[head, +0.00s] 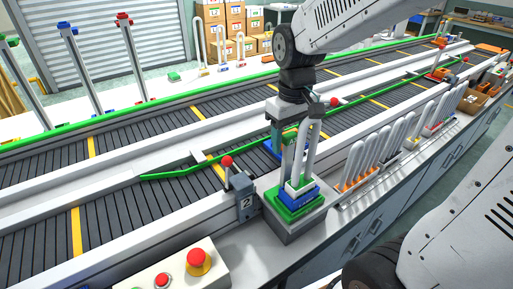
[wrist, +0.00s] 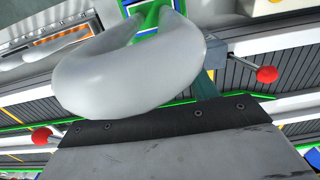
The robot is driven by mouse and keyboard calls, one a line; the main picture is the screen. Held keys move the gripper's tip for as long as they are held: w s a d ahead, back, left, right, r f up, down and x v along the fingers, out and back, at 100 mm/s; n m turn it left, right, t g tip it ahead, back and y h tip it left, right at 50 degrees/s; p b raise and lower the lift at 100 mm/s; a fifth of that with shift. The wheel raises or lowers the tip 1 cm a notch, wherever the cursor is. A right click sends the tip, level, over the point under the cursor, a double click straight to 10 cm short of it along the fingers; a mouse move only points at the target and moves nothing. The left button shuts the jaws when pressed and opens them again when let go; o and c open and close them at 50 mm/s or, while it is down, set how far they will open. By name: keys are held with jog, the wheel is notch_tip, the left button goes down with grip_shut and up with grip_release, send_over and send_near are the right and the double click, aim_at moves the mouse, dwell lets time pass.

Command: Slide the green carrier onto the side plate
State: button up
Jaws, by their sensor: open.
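A stepped holder with a green base (head: 288,208), a blue block and a green piece inside it stands on a grey side plate (head: 291,232) at the front edge of the conveyor. A tall white looped tube (head: 312,152) rises from it. I take the green parts as the green carrier. My gripper (head: 298,112) is open, above and just behind the loop; its fingertips are partly hidden. In the wrist view the white loop (wrist: 130,75) fills the middle, very close, with the green piece (wrist: 152,18) and blue border beyond it. Whether the gripper touches the loop, I cannot tell.
A grey box marked 2 (head: 244,200) with a red-knobbed lever (head: 227,161) stands just left of the holder. A red stop button (head: 199,262) is at lower left. White tubes in racks (head: 370,158) line the right. A green rail (head: 160,176) crosses the roller conveyor.

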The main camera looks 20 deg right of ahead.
notch_tip(320, 180, up, 11)
jog(key=shift+r, duration=0.15)
dwell(0.9)
dwell(0.4)
jog(key=s+a+f+n+y, duration=0.1)
jog(key=s+a+y, duration=0.1)
jog(key=s+a, duration=0.35)
jog(key=s+d+f+m+t+h, duration=0.1)
jog(key=s+d+f+m+h, duration=0.1)
jog(key=s, duration=0.9)
jog(key=d+f+m, duration=0.1)
jog(key=d+f, duration=0.1)
jog(key=d, duration=0.1)
jog(key=shift+f, duration=0.35)
jog(key=shift+w, duration=0.1)
jog(key=shift+c, duration=0.4)
